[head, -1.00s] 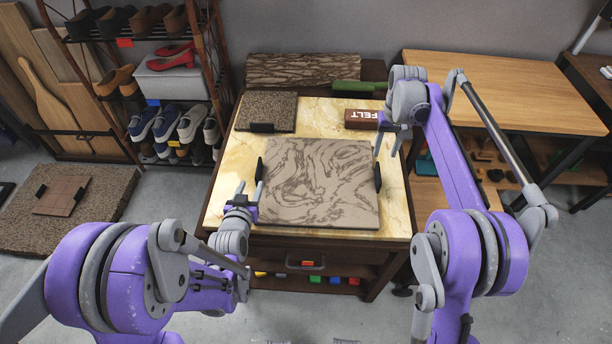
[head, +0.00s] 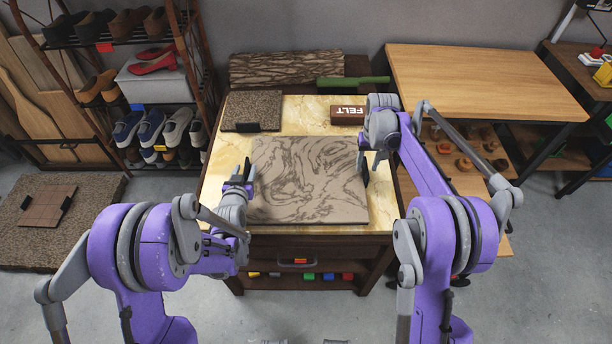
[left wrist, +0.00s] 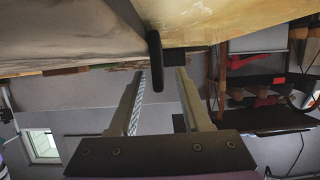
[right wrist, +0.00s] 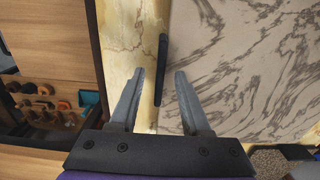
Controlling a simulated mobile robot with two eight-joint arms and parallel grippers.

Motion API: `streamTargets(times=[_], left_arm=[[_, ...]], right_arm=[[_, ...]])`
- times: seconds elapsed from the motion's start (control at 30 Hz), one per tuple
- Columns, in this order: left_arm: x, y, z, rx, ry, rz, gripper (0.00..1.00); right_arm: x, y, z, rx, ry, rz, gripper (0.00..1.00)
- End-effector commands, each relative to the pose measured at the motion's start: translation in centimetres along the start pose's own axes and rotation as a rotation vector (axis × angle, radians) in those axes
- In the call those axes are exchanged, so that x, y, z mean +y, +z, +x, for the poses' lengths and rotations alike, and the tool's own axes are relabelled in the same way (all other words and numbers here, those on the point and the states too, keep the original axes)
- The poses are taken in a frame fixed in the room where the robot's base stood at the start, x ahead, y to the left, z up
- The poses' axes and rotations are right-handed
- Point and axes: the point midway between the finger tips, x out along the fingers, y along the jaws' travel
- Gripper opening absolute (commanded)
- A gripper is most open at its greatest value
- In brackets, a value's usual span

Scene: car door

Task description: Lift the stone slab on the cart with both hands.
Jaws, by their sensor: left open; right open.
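The stone slab (head: 305,185), brown with dark wavy veins, lies flat on the yellowish top of the cart (head: 295,108). A black handle stands at its left edge (head: 248,168) and another at its right edge (head: 363,168). My left gripper (head: 242,172) is open at the left handle; in the left wrist view the handle (left wrist: 156,62) shows between the fingers. My right gripper (head: 371,163) is open at the right handle; in the right wrist view the handle (right wrist: 162,70) lies between the open fingers. Contact with either handle cannot be told.
A smaller brown slab (head: 251,107), a FELT box (head: 347,114) and a green object (head: 353,81) sit toward the back of the cart. A shoe rack (head: 200,60) stands close on the left, a wooden table (head: 480,80) on the right.

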Motion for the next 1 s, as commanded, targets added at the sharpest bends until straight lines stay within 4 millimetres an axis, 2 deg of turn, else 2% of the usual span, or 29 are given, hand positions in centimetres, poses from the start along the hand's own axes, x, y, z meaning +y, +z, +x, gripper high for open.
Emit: streamTargets(times=[0.2, 0.5, 0.77, 1.0], left_arm=[[0.0, 0.0, 1.5, 0.0, 0.0, 0.001, 0.48], [0.0, 0.0, 1.6, 0.0, 0.0, 0.001, 0.48], [0.0, 0.0, 1.6, 0.0, 0.0, 0.001, 0.01], [0.0, 0.0, 1.6, 0.0, 0.0, 0.001, 0.0]], right_arm=[[0.0, 0.0, 1.5, 0.0, 0.0, 0.0, 0.47], [0.0, 0.0, 1.6, 0.0, 0.0, 0.0, 0.47], [0.0, 0.0, 1.6, 0.0, 0.0, 0.0, 0.01], [0.0, 0.0, 1.6, 0.0, 0.0, 0.0, 0.0]])
